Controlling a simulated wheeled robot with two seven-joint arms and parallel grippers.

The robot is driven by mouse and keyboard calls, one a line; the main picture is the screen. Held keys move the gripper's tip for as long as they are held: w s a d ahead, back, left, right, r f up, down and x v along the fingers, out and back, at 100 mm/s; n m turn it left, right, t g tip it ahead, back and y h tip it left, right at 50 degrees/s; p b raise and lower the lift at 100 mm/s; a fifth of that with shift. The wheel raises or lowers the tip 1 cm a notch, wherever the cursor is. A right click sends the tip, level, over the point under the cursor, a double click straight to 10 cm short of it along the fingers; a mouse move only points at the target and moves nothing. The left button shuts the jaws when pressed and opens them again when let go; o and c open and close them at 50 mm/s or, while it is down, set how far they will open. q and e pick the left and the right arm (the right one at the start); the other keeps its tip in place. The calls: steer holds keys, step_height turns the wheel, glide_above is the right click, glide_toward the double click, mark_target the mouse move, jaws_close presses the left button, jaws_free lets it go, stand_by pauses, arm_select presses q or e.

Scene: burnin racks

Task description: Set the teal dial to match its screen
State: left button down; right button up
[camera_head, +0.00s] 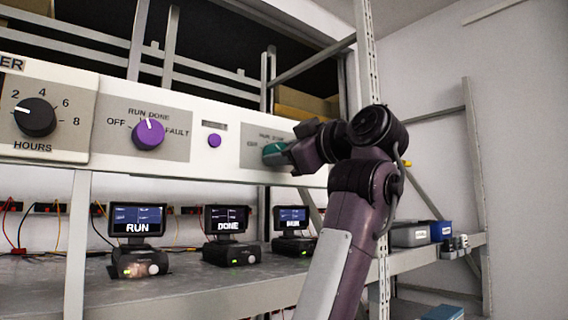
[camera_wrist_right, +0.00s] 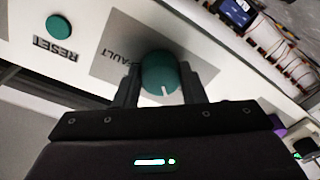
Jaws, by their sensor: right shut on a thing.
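The teal dial (camera_head: 274,153) is on the white panel at the right in the head view, partly hidden by my right gripper (camera_head: 288,153). In the right wrist view the teal dial (camera_wrist_right: 160,70) sits between the two fingers of my right gripper (camera_wrist_right: 160,84), which is shut on it. A white pointer mark on the dial points toward the bottom of that picture. The label FAULT, upside down, is left of it. The small screen (camera_head: 293,216) below the dial seems to read RUN, in small text. My left gripper is not in view.
A purple dial (camera_head: 148,134), a purple button (camera_head: 214,141) and a black HOURS dial (camera_head: 36,117) are on the panel. Other screens read RUN (camera_head: 137,220) and DONE (camera_head: 226,219). A teal RESET button (camera_wrist_right: 60,26) shows in the wrist view. A rack post (camera_head: 370,60) stands behind my arm.

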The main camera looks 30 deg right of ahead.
steer(key=shift+a+m+t+h+b, duration=0.2)
steer(key=shift+m+b, duration=1)
steer(key=shift+m, duration=2.45)
steer(key=shift+d+m+t+h+b, duration=0.2)
steer(key=shift+m+b, duration=1)
steer(key=shift+m, duration=2.45)
steer(key=shift+a, duration=0.1)
steer(key=o, duration=1)
